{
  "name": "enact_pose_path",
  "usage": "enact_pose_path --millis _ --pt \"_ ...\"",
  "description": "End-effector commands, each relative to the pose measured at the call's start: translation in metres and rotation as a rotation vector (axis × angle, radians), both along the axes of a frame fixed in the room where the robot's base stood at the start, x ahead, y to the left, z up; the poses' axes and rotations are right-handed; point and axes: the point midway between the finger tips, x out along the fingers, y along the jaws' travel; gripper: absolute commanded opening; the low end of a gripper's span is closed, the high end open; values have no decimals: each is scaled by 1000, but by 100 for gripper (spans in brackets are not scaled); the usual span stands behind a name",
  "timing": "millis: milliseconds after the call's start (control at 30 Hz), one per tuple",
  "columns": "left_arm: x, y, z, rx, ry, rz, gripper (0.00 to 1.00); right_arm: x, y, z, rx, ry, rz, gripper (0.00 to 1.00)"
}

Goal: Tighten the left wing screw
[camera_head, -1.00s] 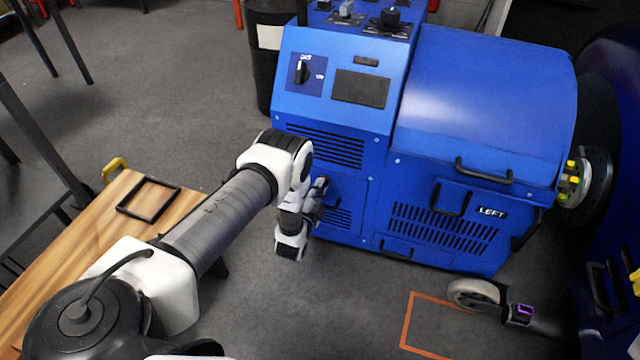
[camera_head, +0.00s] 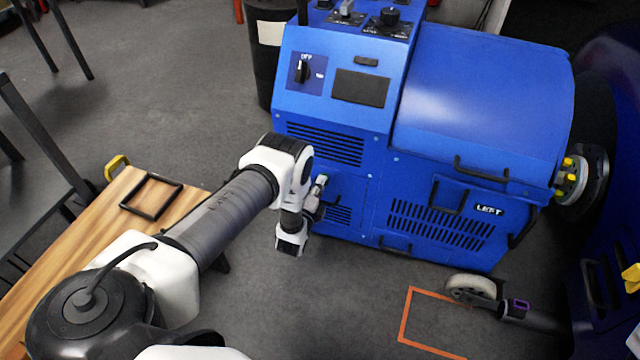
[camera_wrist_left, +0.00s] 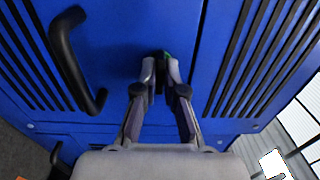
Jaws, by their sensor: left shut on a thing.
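My left gripper (camera_head: 321,183) reaches the front of the blue dynamometer cabinet (camera_head: 375,215), at the lower front panel beside a vent. In the left wrist view my left gripper (camera_wrist_left: 161,66) has its two fingertips close together at the blue panel. They are shut on a small dark piece with a green edge, which I take to be the left wing screw (camera_wrist_left: 164,55). The fingers hide most of it, so its shape and how deep it sits cannot be told. My right gripper is not in view.
A black curved handle (camera_wrist_left: 73,60) sticks out of the panel left of the fingers in the wrist view. A wooden bench (camera_head: 75,240) with a black frame (camera_head: 151,197) is at left.

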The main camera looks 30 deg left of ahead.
Motion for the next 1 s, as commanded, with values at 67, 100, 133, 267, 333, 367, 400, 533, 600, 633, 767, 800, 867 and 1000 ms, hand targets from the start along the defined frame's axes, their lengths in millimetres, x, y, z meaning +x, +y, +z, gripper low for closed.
enact_pose_path --millis 67,100,133,267,333,367,400,533,600,633,767,800,867,1000 --pt "4 1 5 5 -12 2 0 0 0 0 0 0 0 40" --pt "4 1 5 5 -12 2 0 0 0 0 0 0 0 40" --pt "4 1 5 5 -12 2 0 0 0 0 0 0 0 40" --pt "4 1 5 5 -13 2 13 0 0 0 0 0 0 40" --pt "4 1 5 5 -13 2 34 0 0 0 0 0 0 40" --pt "4 1 5 5 -13 2 34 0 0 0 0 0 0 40" --pt "4 1 5 4 -12 2 34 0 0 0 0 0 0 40" --pt "3 1 4 3 -10 2 34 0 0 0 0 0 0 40" --pt "3 1 3 3 -8 1 34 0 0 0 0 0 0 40" --pt "2 1 3 3 -7 1 34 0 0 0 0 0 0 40" --pt "2 1 2 1 -5 1 34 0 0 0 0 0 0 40" --pt "1 1 2 1 -5 1 34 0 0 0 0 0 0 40" --pt "1 0 2 1 -4 1 34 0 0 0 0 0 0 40" --pt "-2 0 1 0 -2 1 34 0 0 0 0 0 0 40"
